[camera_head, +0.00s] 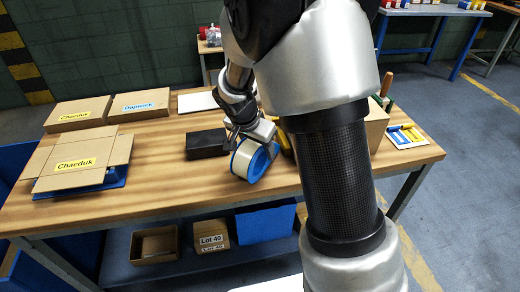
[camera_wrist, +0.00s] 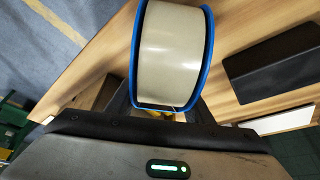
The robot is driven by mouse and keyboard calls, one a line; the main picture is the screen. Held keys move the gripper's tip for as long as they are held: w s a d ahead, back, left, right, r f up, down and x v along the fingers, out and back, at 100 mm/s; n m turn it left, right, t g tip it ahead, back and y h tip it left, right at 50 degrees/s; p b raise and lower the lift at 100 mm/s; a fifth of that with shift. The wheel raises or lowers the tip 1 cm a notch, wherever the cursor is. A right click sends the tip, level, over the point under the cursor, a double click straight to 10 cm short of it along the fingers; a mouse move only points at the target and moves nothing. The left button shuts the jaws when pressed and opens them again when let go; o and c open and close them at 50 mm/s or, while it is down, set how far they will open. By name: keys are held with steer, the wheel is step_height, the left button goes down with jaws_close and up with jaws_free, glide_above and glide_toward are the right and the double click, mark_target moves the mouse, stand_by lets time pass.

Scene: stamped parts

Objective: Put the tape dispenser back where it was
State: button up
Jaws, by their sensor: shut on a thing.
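The tape dispenser (camera_head: 254,161), a wide pale tape roll between blue rims, is at the front middle of the wooden table. My gripper (camera_head: 250,133) is over it and shut on it. In the wrist view the roll (camera_wrist: 172,55) fills the top middle, with a bit of yellow between the fingers, which are mostly hidden behind the gripper body. I cannot tell whether the dispenser touches the table or hangs just above it. My arm hides part of the table to its right.
A black box (camera_head: 207,144) lies just left of the dispenser. A white flat thing (camera_head: 197,102) is behind it. Cardboard boxes (camera_head: 78,113) and an open-flapped carton (camera_head: 85,160) are on the left. Front-left wood (camera_head: 170,175) is clear.

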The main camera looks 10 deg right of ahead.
steer(key=shift+f, duration=0.15)
steer(key=o, duration=1)
steer(key=shift+o, duration=0.2)
